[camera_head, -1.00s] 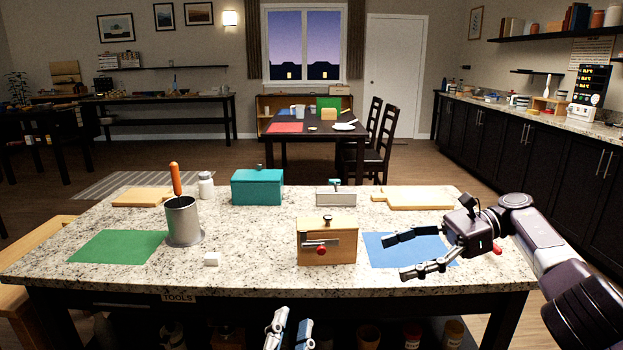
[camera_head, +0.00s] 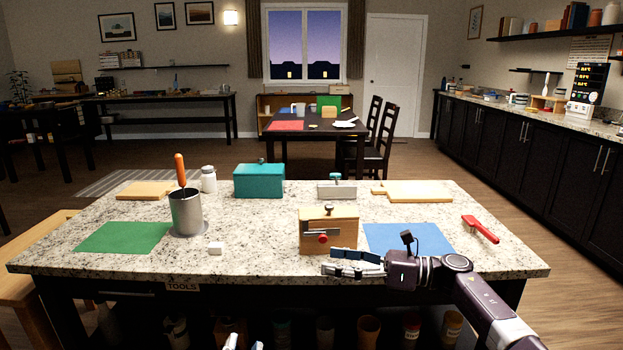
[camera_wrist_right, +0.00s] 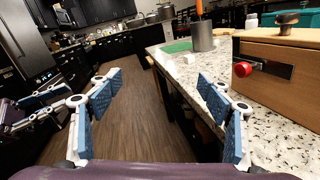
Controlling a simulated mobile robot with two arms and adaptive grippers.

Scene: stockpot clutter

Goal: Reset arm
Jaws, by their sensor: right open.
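My right gripper (camera_head: 345,264) is open and empty. In the head view it is at the island's front edge, in front of the wooden box (camera_head: 328,238) with a red knob. In the right wrist view its two blue-padded fingers (camera_wrist_right: 158,100) are spread apart over the floor, with the wooden box (camera_wrist_right: 275,75) to their right. My left gripper (camera_head: 243,342) shows only as fingertips at the bottom edge of the head view; its jaw state is unclear. It also seems to show at the left of the right wrist view (camera_wrist_right: 32,110).
The granite island (camera_head: 270,265) holds a metal pot (camera_head: 187,213) with an orange-handled tool, a teal box (camera_head: 259,182), a white cube (camera_head: 215,248), a green mat (camera_head: 124,237), a blue mat (camera_head: 408,238) and a red-handled tool (camera_head: 480,230). Open floor lies right of the island.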

